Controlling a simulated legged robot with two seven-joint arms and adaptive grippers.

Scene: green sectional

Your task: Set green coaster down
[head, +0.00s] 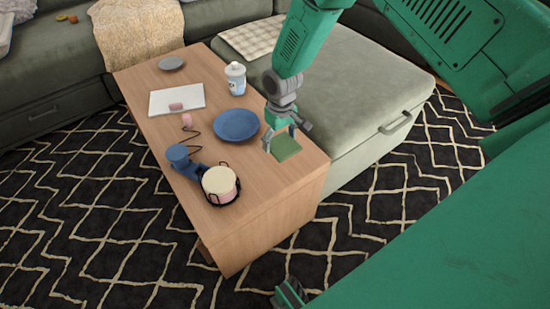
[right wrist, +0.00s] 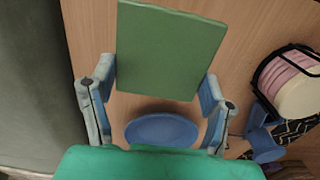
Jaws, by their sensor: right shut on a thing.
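The green square coaster (head: 285,148) is at the right edge of the wooden table (head: 262,202), close to its top. My right gripper (head: 278,136) is shut on the coaster from above. In the right wrist view the coaster (right wrist: 172,50) shows flat and wide between the two fingers (right wrist: 158,100) of my right gripper. I cannot tell whether the coaster touches the table top.
A blue plate (head: 236,125) lies just left of the coaster. The table's near right corner is bare.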

